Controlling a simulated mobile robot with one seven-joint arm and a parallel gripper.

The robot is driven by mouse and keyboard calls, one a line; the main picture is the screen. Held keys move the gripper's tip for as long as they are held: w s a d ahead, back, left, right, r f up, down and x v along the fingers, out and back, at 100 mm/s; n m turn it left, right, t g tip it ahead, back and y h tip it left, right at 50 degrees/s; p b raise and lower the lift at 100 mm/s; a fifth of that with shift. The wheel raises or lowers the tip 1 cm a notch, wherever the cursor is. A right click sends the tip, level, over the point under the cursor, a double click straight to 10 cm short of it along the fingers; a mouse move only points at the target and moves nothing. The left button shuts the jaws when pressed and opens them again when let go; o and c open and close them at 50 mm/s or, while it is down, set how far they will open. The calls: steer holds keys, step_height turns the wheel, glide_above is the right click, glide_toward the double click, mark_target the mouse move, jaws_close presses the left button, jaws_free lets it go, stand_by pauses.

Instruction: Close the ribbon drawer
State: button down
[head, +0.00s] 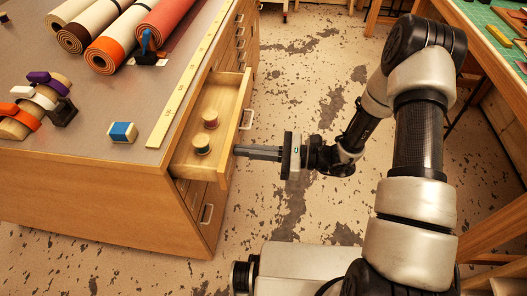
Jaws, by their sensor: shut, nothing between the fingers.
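The ribbon drawer (229,140) is a wooden drawer that stands open from the right side of the workbench cabinet. Two small spools (206,132) sit upright inside it. Its front has a metal handle (247,113). My gripper (238,152) is shut and empty, pointing left at the outer face of the drawer front, near its lower end in the picture. The fingertips are at or very near that face; I cannot tell if they touch.
More drawers with handles line the cabinet side. Another bench (490,60) stands at right. Speckled floor lies between.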

mark_target(197, 147)
steer(key=a, duration=1.3)
steer(key=shift+w+a, duration=0.2)
steer(key=shift+a, duration=0.15)
steer(key=shift+a+r, duration=0.1)
steer(key=shift+a, duration=0.4)
steer(key=shift+a, duration=0.1)
steer(key=d, duration=1.4)
steer(key=shift+s+d+p, duration=0.25)
steer(key=shift+d+p, duration=0.1)
steer(key=shift+d, duration=0.05)
